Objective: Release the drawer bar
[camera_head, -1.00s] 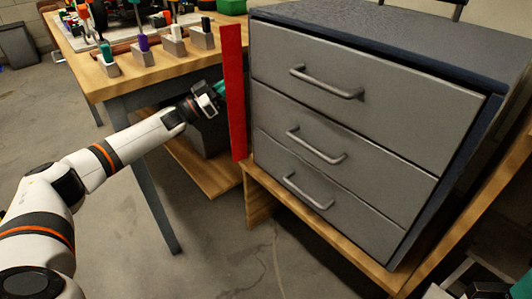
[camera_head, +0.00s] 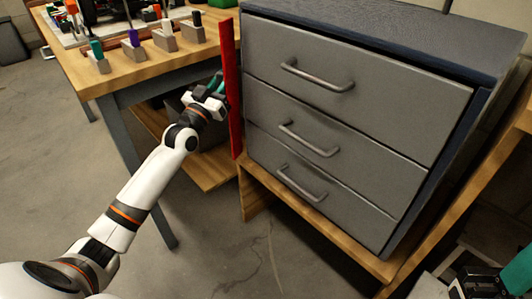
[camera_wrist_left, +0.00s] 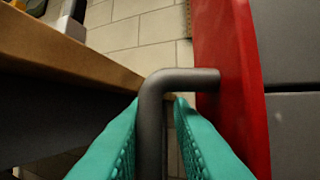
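The drawer bar is an upright red strip (camera_head: 232,95) at the left front edge of the grey drawer cabinet (camera_head: 350,110). In the left wrist view the red strip (camera_wrist_left: 225,65) carries a bent grey handle (camera_wrist_left: 152,115). My left gripper (camera_head: 217,84) is beside the strip, on its left. In the left wrist view its green fingers (camera_wrist_left: 157,98) stand apart on either side of the handle. A gap shows between the handle and the right finger; contact on the left is unclear. Part of my right gripper (camera_head: 517,275) shows at the lower right corner; its fingertips are unclear.
A wooden workbench (camera_head: 120,72) with several tools in small holders stands left of the cabinet, close to my left gripper. The cabinet's drawers are shut and sit on a wooden stand (camera_head: 310,225). The floor in front is clear.

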